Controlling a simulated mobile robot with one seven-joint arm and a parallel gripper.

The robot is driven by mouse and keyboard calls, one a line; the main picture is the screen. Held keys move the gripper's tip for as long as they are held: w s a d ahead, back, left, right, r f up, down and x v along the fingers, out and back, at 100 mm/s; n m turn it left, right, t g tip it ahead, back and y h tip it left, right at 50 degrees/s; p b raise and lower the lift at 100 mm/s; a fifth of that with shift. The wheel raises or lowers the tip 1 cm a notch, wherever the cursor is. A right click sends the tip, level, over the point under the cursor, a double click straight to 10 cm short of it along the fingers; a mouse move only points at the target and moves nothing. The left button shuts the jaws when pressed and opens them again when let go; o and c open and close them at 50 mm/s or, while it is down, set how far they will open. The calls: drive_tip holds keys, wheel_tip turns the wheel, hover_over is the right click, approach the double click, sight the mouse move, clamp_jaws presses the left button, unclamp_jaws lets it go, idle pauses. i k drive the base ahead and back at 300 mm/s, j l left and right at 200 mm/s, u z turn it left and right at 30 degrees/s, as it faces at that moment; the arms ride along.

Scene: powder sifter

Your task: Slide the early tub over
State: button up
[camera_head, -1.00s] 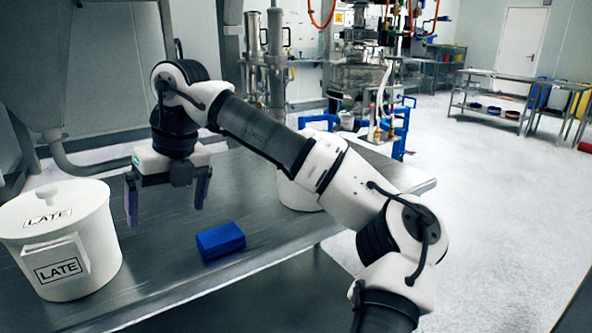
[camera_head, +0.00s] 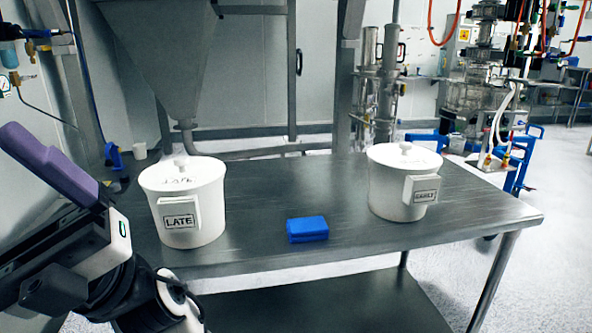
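The early tub (camera_head: 388,190) is a white lidded bucket with a label block reading EARLY on its front right. It stands upright on the right part of the steel table (camera_head: 270,185). The similar late tub (camera_head: 205,215) stands upright on the left part of the table. My gripper (camera_head: 30,148), with purple fingers, is at the far left edge of the view, raised and well away from the early tub. The fingers overlap from this side, so their gap is hidden. No object shows at them.
A blue block (camera_head: 307,230) lies on the table between the two tubs, near the front edge. A steel hopper (camera_head: 180,60) hangs above the back of the table. The table right of the early tub is clear.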

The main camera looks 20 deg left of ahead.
sight(395, 195)
drive_tip(key=i+l+z, duration=0.35)
drive_tip(key=l, duration=0.15)
drive_tip(key=i+l+z, duration=0.35)
drive_tip(key=l, duration=0.15)
drive_tip(key=k, duration=0.05)
